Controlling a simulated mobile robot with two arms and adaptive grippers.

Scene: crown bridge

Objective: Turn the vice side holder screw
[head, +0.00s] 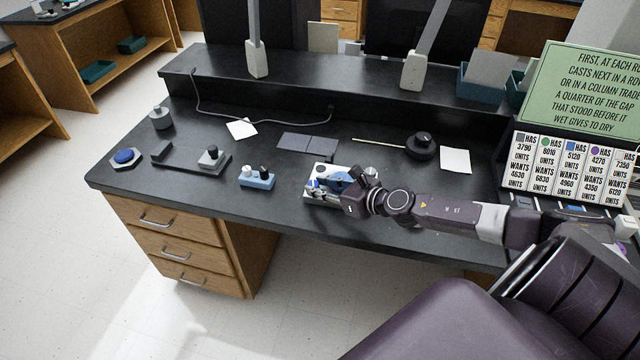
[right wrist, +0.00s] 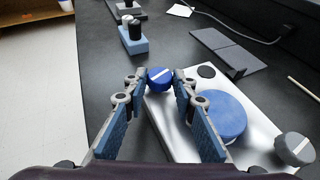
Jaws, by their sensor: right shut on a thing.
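The vice holder is a white plate (head: 312,197) near the front edge of the black bench; the plate also shows in the right wrist view (right wrist: 165,128). It carries a large blue disc (right wrist: 215,115), a black round spot (right wrist: 206,72) and a grey knob (right wrist: 295,149) with a pale line. A small blue side screw (right wrist: 159,78) with a white line sits at the plate's far-left corner in the right wrist view. My right gripper (right wrist: 161,80) is shut on this screw, one finger on each side. In the head view the gripper hides part of the plate. My left gripper is not in view.
A blue block with knobs (head: 257,178) stands left of the plate. A black slide fixture (head: 185,161) and a blue button (head: 125,157) are farther left. Flat dark grey plates (head: 306,144) lie behind; a black round knob (head: 422,146) stands back right.

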